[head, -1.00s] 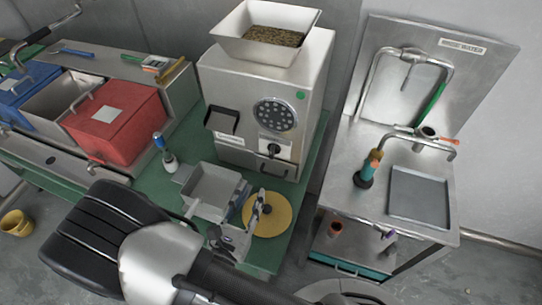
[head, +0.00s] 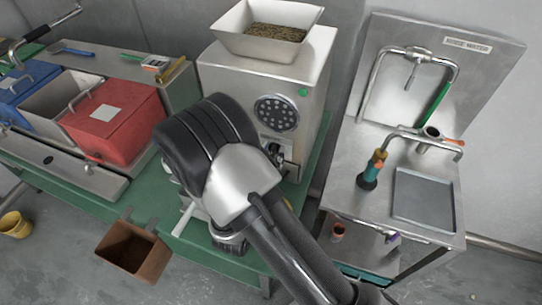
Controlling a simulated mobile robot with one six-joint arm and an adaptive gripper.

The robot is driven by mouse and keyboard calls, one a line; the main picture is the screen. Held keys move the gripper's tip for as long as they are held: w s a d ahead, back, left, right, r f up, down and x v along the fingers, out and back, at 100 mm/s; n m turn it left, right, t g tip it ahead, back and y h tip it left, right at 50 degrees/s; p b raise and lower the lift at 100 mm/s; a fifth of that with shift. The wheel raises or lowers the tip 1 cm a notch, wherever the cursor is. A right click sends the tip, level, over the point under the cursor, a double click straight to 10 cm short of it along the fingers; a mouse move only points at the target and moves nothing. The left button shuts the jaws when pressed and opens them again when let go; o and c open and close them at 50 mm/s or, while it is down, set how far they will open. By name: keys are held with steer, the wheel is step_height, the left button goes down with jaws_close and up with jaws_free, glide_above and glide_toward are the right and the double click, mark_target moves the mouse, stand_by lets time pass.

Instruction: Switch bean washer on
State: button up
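The steel machine (head: 312,100) stands on the green bench with a hopper (head: 275,32) of beans on top. Its front has a round perforated disc (head: 276,113) and a green dot. A dark knob or lever (head: 273,150) low on its front is partly covered by my arm. My arm crosses the picture's middle in front of this machine. My gripper is mostly hidden behind my arm, near the lower front; its fingers cannot be made out, nor whether they touch the knob. No label naming a bean washer is readable; a sink unit (head: 345,195) at the right carries a "RINSE WATER" sign (head: 467,45).
The sink unit has bent taps (head: 410,132), a grey tray (head: 424,198) and a brush-like tool (head: 373,170). A red box (head: 115,118) and a blue box (head: 30,85) stand at the left. A brown open bin (head: 140,258) is at the bench's front edge.

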steer(key=shift+c, duration=0.4)
jaws_close()
steer(key=shift+n, duration=0.3)
steer(key=n+p, duration=0.3)
steer(key=n, duration=0.1)
steer(key=shift+a+r, duration=0.1)
steer(key=n+p, duration=0.2)
steer(key=n, duration=0.3)
steer(key=shift+p, duration=0.4)
steer(key=shift+f+n, duration=0.2)
steer(key=shift+n, duration=0.1)
steer(key=shift+o, duration=0.4)
jaws_free()
